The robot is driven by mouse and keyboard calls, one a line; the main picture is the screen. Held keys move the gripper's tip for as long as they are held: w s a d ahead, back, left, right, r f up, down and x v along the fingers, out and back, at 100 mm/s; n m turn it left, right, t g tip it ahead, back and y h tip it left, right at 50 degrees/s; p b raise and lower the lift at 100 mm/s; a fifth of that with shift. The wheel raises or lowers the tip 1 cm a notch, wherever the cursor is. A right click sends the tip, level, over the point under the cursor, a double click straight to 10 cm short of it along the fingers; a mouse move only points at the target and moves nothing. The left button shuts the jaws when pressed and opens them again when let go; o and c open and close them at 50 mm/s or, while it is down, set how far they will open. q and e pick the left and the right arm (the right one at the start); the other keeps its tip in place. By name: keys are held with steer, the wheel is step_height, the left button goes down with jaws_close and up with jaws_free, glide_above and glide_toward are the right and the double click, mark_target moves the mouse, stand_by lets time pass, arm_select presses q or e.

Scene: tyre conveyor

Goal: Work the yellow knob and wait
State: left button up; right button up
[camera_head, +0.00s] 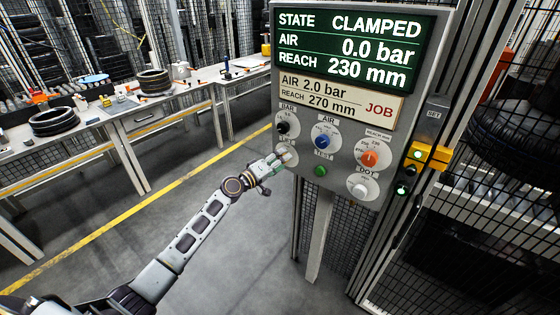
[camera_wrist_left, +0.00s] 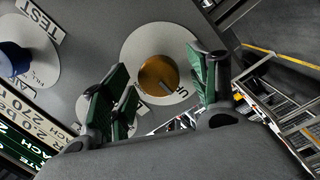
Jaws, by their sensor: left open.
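The yellow knob (camera_wrist_left: 158,74) sits on a white round dial in the left wrist view, with a dark line across its lower right face. My left gripper (camera_head: 284,157) is at the lower left of the control panel (camera_head: 341,190). Its green-padded fingers are apart, on either side of the knob in the wrist view; I cannot tell whether they touch it. The screen (camera_head: 345,50) reads STATE CLAMPED, AIR 0.0 bar, REACH 230 mm. The job card (camera_head: 340,95) reads AIR 2.0 bar, REACH 270 mm.
The panel also bears a black knob (camera_head: 284,127), blue knob (camera_head: 323,141), orange knob (camera_head: 369,159), white knob (camera_head: 360,190) and green button (camera_head: 320,170). Mesh fencing (camera_head: 480,200) stands at the right. Benches with tyres (camera_head: 55,121) stand at the left. The floor between is clear.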

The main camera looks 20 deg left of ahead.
arm_select(q)
steer(key=c, duration=1)
arm_select(e)
steer(key=shift+s+a, duration=0.1)
steer(key=shift+s, duration=0.05)
